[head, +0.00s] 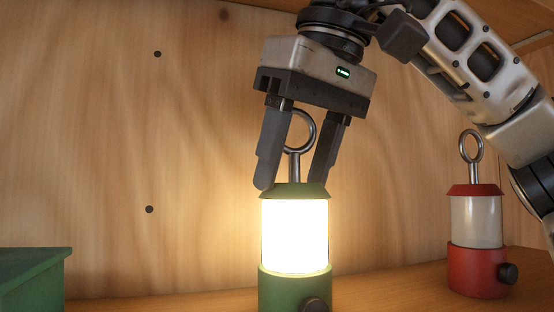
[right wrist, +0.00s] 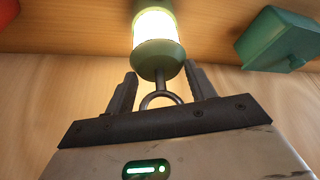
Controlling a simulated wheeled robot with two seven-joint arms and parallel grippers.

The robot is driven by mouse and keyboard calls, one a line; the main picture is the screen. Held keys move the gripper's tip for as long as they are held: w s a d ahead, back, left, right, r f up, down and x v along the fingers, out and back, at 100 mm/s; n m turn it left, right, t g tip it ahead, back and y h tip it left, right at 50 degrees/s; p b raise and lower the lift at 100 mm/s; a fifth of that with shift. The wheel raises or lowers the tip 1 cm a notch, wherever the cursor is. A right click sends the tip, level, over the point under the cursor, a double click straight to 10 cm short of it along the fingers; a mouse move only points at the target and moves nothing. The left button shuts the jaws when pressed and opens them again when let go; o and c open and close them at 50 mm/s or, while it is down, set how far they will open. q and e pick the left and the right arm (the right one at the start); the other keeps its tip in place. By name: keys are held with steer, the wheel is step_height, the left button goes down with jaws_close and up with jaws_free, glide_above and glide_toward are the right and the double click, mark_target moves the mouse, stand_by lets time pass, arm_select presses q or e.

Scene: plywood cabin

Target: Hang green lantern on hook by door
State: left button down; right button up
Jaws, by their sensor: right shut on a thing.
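The green lantern (head: 294,236) is upright and lit, with a green cap and base, a dark knob and a metal ring on a stem. Its bottom is cut off in the head view, so I cannot tell whether it touches the shelf. My right gripper (head: 292,184) comes from above, with its fingers on either side of the ring and the tips at the cap, shut on the lantern. The right wrist view also shows the lantern (right wrist: 157,32) between the fingers. No hook or door is in view. My left gripper is not in view.
A red lantern (head: 477,270), unlit, stands on the wooden shelf (head: 395,285) at the right. A green box-like thing (head: 32,278) is at the lower left. The plywood wall (head: 90,130) behind has two dark holes. The shelf between the two lanterns is clear.

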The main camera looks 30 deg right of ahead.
steer(key=shift+w+f, duration=0.1)
steer(key=shift+w, duration=0.15)
steer(key=shift+f, duration=0.15)
steer(key=o, duration=1.5)
steer(key=shift+s, duration=0.1)
